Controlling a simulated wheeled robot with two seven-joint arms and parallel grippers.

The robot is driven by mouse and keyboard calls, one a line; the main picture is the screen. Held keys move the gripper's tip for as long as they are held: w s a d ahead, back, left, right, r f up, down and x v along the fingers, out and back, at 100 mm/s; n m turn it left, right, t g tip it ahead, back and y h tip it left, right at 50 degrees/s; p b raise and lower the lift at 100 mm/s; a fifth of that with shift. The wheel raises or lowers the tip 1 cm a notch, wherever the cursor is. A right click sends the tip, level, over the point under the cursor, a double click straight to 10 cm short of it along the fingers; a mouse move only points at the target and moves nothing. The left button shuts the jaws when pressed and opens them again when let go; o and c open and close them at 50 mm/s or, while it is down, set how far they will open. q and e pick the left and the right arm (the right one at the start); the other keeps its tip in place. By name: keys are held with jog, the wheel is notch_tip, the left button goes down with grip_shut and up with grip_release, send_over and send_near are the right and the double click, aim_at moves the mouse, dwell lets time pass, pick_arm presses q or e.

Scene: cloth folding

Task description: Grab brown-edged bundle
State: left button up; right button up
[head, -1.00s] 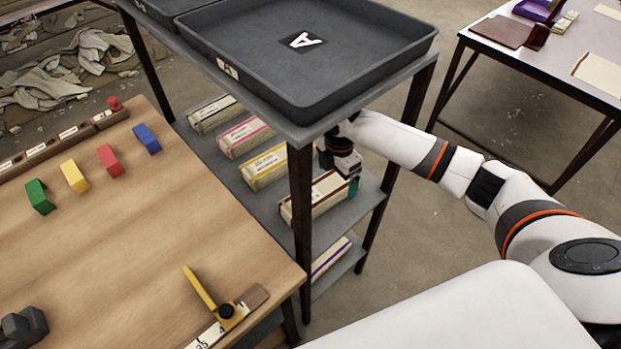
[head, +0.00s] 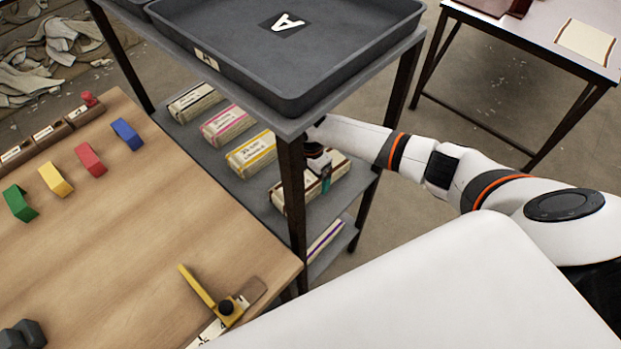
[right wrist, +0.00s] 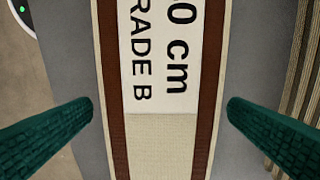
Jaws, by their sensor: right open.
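The brown-edged bundle (head: 340,170) lies on the middle shelf of the rack, at the right end of a row of bundles, partly hidden behind the rack's front post and my gripper. In the right wrist view the bundle (right wrist: 160,140) fills the middle, with brown bands along both sides and a white label with black print. My right gripper (head: 324,178) is at the bundle. In the right wrist view my gripper (right wrist: 160,118) is open, one green finger on each side of the bundle, with gaps between. My left gripper is not in view.
Bundles with yellow (head: 250,153), pink (head: 228,122) and black (head: 195,101) edges lie on the same shelf. A purple-edged bundle (head: 325,240) is on the shelf below. A dark tray (head: 240,65) sits above. The rack's front post (head: 292,200) stands close to my gripper.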

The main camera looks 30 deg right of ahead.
notch_tip(320, 180, down, 2)
jog(key=shift+f, duration=0.25)
jog(key=shift+r, duration=0.1)
jog(key=c, duration=1.2)
